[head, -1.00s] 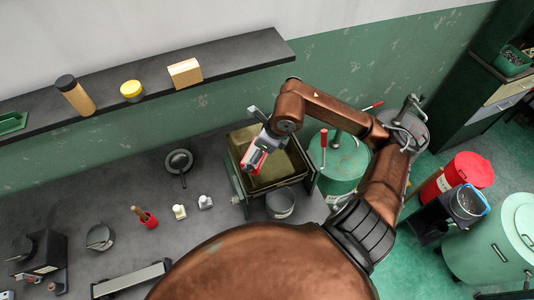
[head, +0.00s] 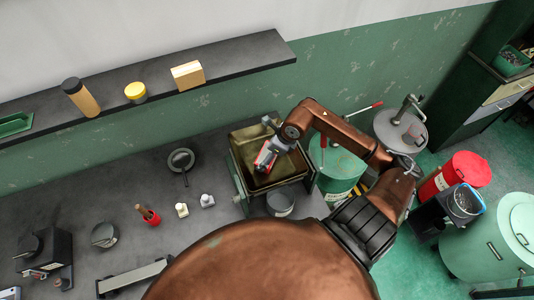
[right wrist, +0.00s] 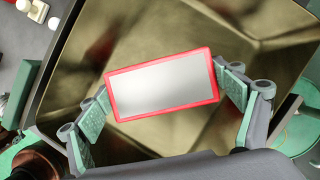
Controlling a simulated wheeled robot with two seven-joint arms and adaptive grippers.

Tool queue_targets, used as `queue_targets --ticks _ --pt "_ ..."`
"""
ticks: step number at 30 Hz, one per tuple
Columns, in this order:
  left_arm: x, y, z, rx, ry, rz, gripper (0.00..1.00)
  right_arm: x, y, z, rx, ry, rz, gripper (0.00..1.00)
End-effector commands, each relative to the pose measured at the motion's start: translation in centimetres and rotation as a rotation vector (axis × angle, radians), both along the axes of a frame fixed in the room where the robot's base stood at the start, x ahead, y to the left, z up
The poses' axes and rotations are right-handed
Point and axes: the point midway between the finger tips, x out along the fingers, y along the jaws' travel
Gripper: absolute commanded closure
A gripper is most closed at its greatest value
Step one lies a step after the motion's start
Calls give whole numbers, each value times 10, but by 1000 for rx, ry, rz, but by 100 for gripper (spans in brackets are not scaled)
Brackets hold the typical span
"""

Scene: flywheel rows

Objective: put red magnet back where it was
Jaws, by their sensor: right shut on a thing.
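The red magnet (right wrist: 163,84), a flat block with a red rim and a pale grey face, is held between the fingers of my right gripper (right wrist: 165,100) in the right wrist view. In the head view my right gripper (head: 268,157) is over the open olive-brown bin (head: 285,184), with the red magnet showing at its tip. The bin's golden inner walls surround the magnet in the right wrist view (right wrist: 230,25). I cannot tell how far the magnet is above the bin floor. My left gripper is not in view.
A grey bucket (head: 281,203) stands in front of the bin, and a green drum (head: 338,170) is at its right. A dark shelf (head: 220,65) runs along the wall.

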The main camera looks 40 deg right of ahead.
Motion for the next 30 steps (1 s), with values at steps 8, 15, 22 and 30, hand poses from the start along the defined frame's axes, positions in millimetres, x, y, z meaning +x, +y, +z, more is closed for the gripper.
queue_targets --ticks 8,15,22,30 --pt "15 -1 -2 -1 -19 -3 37 0 0 -2 0 1 0 7" --pt "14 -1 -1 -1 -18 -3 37 0 0 -2 0 0 0 0" --pt "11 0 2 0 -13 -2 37 0 0 2 0 0 0 0" --pt "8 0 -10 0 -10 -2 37 -14 -9 40 -6 -2 0 0"
